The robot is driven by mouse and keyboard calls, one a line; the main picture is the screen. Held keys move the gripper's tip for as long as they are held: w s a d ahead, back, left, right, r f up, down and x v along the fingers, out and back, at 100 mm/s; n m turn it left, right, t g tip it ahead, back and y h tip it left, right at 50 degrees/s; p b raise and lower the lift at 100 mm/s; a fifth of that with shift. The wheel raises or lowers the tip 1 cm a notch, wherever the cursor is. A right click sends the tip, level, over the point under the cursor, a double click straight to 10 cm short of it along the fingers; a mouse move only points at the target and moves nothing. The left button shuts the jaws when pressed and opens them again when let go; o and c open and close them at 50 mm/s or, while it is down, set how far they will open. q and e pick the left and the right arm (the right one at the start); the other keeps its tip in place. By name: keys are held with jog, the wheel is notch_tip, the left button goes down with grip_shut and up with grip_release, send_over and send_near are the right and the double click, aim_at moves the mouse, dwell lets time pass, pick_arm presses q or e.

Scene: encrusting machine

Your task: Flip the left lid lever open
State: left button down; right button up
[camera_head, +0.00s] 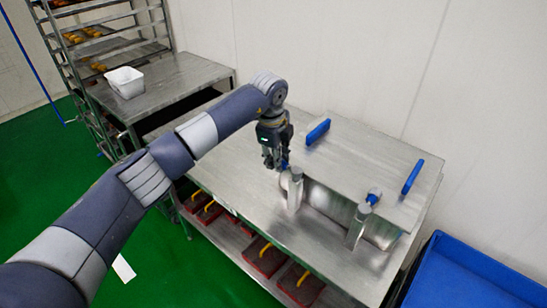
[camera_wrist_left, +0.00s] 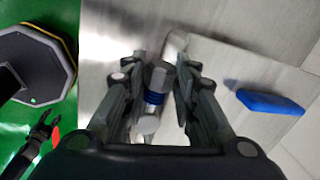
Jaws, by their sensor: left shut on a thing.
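The steel machine lid (camera_head: 362,155) lies on the metal table, with two blue handles on it. The left lid lever (camera_head: 284,167), steel with a blue band, stands by the left steel post (camera_head: 295,192) at the lid's front edge. My left gripper (camera_head: 276,162) is shut on this lever and hides part of it. In the left wrist view the lever (camera_wrist_left: 153,98) sits between the two fingers, with its round end toward the camera. The right lid lever (camera_head: 373,198) is by the right post (camera_head: 357,226), with nothing holding it. A dark gripper, likely my right one (camera_wrist_left: 42,128), shows small in the left wrist view.
A blue handle (camera_head: 317,131) is close to the right of my left gripper. The other handle (camera_head: 412,177) is farther right. Red bins (camera_head: 265,257) are on the lower shelf. A blue crate (camera_head: 460,275) stands at right, a side table with a white tub (camera_head: 125,82) at back left.

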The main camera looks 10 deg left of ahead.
pick_arm(q)
jog(key=shift+a, duration=0.1)
jog(key=c, duration=1.3)
grip_release()
jog(key=shift+r, duration=0.1)
jog(key=r, duration=0.4)
jog(key=s+r, duration=0.1)
jog(key=r, duration=0.2)
jog(key=s+r, duration=0.1)
jog(key=r, duration=0.3)
jog(key=shift+s+a+r, duration=0.1)
jog(key=shift+a+r, duration=0.2)
jog(key=shift+a, duration=0.05)
